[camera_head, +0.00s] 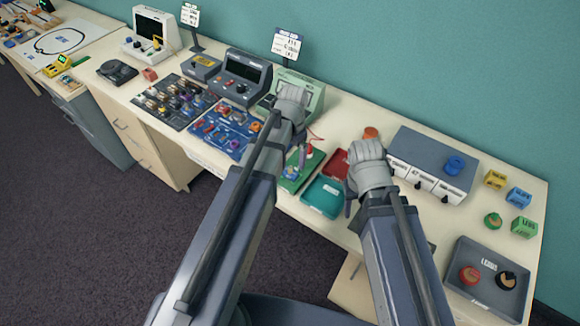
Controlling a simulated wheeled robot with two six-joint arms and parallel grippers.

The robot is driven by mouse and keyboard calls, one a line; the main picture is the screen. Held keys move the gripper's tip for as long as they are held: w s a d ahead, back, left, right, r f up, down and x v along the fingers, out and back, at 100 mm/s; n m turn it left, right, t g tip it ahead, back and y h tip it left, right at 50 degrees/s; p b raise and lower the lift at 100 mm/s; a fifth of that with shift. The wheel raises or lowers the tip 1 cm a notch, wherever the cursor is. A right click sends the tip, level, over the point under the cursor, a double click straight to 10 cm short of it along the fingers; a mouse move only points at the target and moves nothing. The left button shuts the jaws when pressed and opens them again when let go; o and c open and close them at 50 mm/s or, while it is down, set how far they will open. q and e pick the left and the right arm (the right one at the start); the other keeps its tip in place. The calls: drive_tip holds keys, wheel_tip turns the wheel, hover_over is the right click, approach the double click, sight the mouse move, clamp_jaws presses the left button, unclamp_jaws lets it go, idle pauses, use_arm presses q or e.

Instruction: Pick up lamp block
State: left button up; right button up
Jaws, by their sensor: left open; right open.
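My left gripper (292,107) is over the middle of the bench, by a pale green instrument, far left of the cubes. My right gripper (367,164) is beside the red tray and the grey switch box, left of the cubes. Both grippers are open, with their fingertips largely hidden by my own wrists.
A grey-blue box (440,147) with a blue ring on top stands between my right gripper and the cubes. A grey tray (461,258) with round pieces sits at the front right. Red (338,164) and teal (325,196) trays, component boards and instruments crowd the middle and left.

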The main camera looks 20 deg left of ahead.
sight(291, 167)
use_arm(q)
drive_tip(key=shift+w+a, duration=0.25)
drive_tip(key=f+b, duration=0.8)
drive_tip(key=shift+s+d, duration=0.15)
drive_tip(key=shift+d, duration=0.05)
use_arm(e)
wheel_tip(291, 167, down, 8)
drive_tip(key=shift+r, duration=0.1)
use_arm(q)
drive_tip(key=shift+r, duration=0.1)
drive_tip(key=c, duration=1.5)
drive_tip(key=shift+r, duration=0.15)
use_arm(e)
drive_tip(key=shift+r, duration=0.15)
use_arm(q)
wheel_tip(291, 167, up, 10)
drive_tip(key=p, duration=1)
use_arm(e)
wheel_tip(291, 167, up, 10)
